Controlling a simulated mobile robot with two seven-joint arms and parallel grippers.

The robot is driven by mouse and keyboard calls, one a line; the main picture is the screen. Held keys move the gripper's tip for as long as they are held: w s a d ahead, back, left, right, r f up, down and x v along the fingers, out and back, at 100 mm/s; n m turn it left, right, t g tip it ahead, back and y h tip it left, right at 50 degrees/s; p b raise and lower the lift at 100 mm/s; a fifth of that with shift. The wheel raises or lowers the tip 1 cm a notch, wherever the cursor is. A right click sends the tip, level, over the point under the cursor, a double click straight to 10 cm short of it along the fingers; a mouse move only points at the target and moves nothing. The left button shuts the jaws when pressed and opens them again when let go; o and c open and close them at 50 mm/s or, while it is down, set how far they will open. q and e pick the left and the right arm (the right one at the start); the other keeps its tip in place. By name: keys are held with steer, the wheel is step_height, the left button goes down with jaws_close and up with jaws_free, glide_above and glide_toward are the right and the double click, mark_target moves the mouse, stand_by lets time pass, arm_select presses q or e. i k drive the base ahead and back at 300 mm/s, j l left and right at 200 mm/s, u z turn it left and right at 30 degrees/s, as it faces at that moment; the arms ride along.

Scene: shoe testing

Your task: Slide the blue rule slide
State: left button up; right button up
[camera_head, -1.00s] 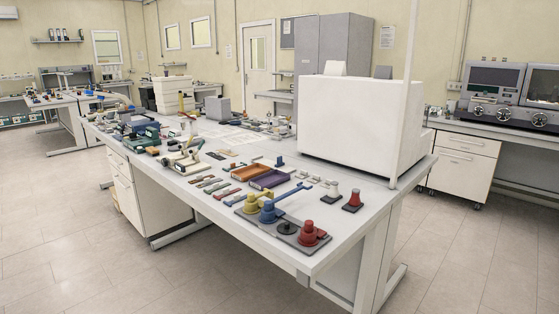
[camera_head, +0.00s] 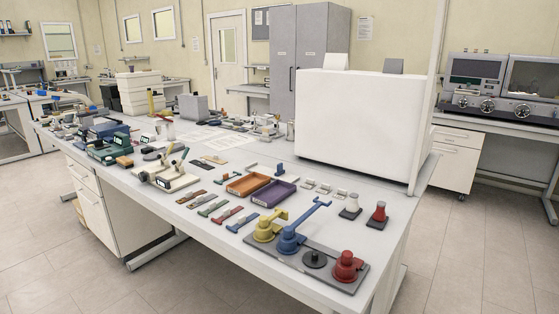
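A small blue strip-shaped piece (camera_head: 243,223) lies flat at the right end of a row of similar strips on the white table (camera_head: 225,248). A blue fixture (camera_head: 290,238) with a round base and a long bar pointing to the back right stands on a grey plate (camera_head: 282,256) near the table's front right. I cannot tell from the picture which of these two blue things is the rule slide. Neither of my grippers is in view.
An orange tray (camera_head: 247,184) and a purple tray (camera_head: 272,196) lie behind the strips. A large white box (camera_head: 358,115) stands at the back right. Floor is clear in front.

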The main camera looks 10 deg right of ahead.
mark_target(281, 170)
steer(key=i+j+z, duration=0.15)
steer(key=i+j, duration=0.25)
steer(key=i+j+z, duration=0.15)
steer(key=i+j, duration=0.25)
steer(key=j, duration=0.2)
